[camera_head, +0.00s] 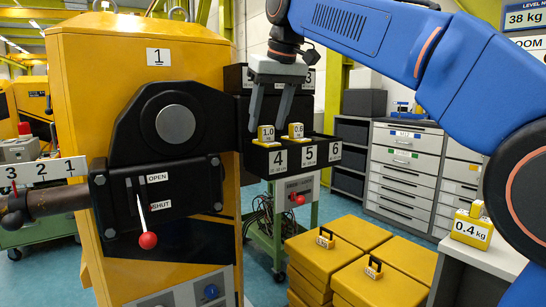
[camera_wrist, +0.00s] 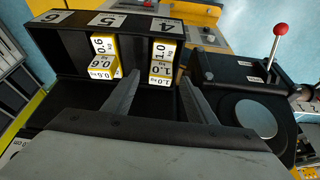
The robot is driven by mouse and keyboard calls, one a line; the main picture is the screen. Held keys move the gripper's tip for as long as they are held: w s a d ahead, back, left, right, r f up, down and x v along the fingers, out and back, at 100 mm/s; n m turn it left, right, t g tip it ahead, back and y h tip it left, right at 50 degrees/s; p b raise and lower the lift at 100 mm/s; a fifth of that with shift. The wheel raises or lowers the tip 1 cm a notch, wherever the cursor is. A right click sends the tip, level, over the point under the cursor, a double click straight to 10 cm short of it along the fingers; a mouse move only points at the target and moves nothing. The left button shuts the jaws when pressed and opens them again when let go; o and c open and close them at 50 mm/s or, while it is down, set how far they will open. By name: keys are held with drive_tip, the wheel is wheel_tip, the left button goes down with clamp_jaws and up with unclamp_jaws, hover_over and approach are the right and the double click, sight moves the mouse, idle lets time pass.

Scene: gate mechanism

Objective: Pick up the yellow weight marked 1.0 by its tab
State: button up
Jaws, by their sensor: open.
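The yellow weight marked 1.0 (camera_head: 266,136) sits in the compartment numbered 4 of a black rack. It also shows in the wrist view (camera_wrist: 162,67), with white labels on its faces. My gripper (camera_head: 266,121) is open and points down just above this weight. In the wrist view my gripper's fingertips (camera_wrist: 158,76) are apart, with the weight seen between and beyond them. Nothing is held. I cannot make out the weight's tab clearly, nor whether a finger touches it.
A second yellow weight marked 0.6 (camera_head: 296,132) stands close by in compartment 5. The black rack (camera_head: 329,149) has further compartments. A black housing with a red-knobbed lever (camera_head: 147,240) is at left. Yellow boxes (camera_head: 350,235) and a 0.4 kg weight (camera_head: 471,228) are at right.

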drive_tip(key=shift+w+a+f, duration=0.1)
drive_tip(key=shift+f, duration=0.2)
drive_tip(key=shift+c, duration=0.7)
clamp_jaws()
drive_tip(key=shift+r, duration=0.1)
idle(0.5)
